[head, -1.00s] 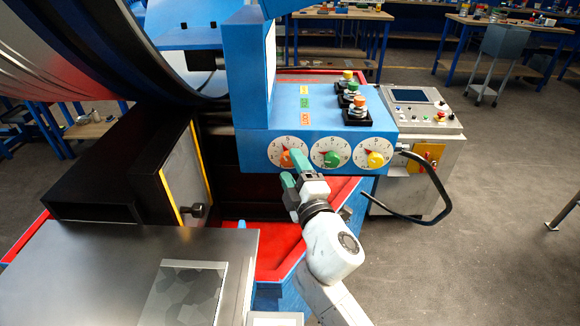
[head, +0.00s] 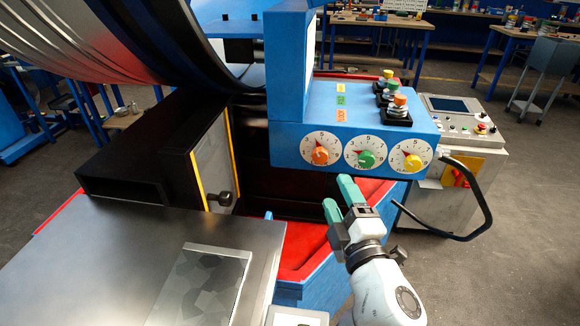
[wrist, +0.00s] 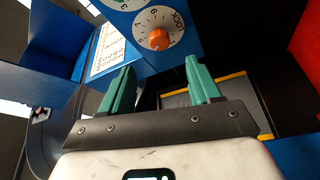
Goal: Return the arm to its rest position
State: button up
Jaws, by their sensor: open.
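My gripper (head: 340,196) is open and empty, with its green fingers in front of and below the blue dial panel (head: 300,176). In the wrist view the two green fingers (wrist: 160,82) stand apart with nothing between them. The panel carries an orange dial (head: 320,155), a green dial (head: 366,158) and a yellow dial (head: 412,161) on white numbered faces. The orange dial also shows in the wrist view (wrist: 158,39), beyond the fingers. The gripper touches none of the dials. My white arm reaches up from the bottom of the head view.
Several push buttons (head: 398,107) stand on top of the blue box. A grey control cabinet (head: 462,125) with a black cable (head: 488,205) is at the right. A dark metal table (head: 150,265) lies at the left front. Open floor (head: 530,250) is at the right.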

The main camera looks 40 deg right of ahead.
jog(key=s+d+f+m+g+y, duration=0.1)
jog(key=s+f+m+g, duration=0.25)
jog(key=f, duration=0.45)
jog(key=s+d+f+m+g+y, duration=0.1)
jog(key=s+f+m+g, duration=0.1)
jog(key=f+m+g, duration=0.4)
jog(key=s+a+f+g+y, duration=0.6)
jog(key=s+a+f, duration=0.5)
jog(key=f, duration=0.2)
jog(key=shift+a+y, duration=0.25)
jog(key=shift+y, duration=0.35)
jog(key=shift+s+a+f+n, duration=0.1)
jog(key=shift+a+n, duration=0.05)
jog(key=shift+n, duration=0.1)
jog(key=shift+c, duration=0.3)
